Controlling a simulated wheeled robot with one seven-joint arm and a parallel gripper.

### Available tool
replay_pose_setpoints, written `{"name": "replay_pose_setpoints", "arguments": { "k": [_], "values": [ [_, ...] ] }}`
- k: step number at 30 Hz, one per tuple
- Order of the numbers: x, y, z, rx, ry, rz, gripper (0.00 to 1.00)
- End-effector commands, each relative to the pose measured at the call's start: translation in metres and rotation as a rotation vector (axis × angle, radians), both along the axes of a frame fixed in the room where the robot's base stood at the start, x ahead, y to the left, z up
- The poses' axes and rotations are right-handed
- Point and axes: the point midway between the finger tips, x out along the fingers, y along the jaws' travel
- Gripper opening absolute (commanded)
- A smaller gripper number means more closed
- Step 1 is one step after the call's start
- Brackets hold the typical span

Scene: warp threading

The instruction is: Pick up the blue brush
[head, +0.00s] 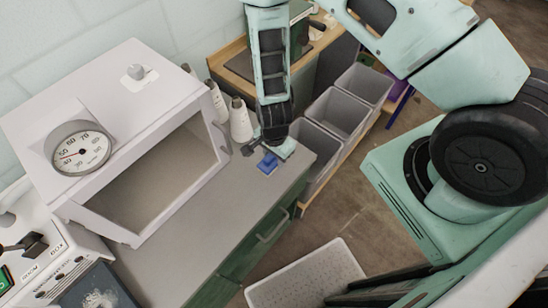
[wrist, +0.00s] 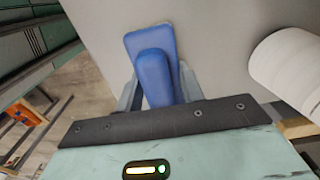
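The blue brush (head: 267,163) lies on the grey worktop near its right end, beside the white cones. In the wrist view the blue brush (wrist: 150,45) has a flat, wide block and a rounded handle pointing toward my palm. My gripper (head: 268,148) is low over the brush, pointing down. In the wrist view my gripper's fingers (wrist: 160,85) stand on either side of the handle and look spread. Whether either finger touches it is hard to tell. The fingertips are partly hidden by the brush.
A white oven-like box (head: 150,185) with a dial and open front stands left on the worktop (head: 190,235). White cones (head: 240,120) stand close behind my gripper; one cone (wrist: 290,65) shows at the wrist view's right. Grey bins (head: 338,115) stand right of the worktop; a white crate (head: 305,280) is in front.

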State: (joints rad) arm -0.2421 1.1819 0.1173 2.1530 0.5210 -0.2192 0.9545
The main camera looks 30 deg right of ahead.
Motion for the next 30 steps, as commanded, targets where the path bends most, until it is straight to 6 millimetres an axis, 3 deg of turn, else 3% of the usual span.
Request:
{"name": "replay_pose_setpoints", "arguments": {
  "k": [2, 14, 30],
  "values": [
    [0.0, 0.0, 0.0, 0.0, 0.0, 0.0, 0.09],
    [0.001, 0.0, 0.009, 0.0, -0.002, 0.001, 0.09],
    [0.001, 0.001, 0.086, -0.001, -0.004, 0.002, 0.09]
  ]
}}
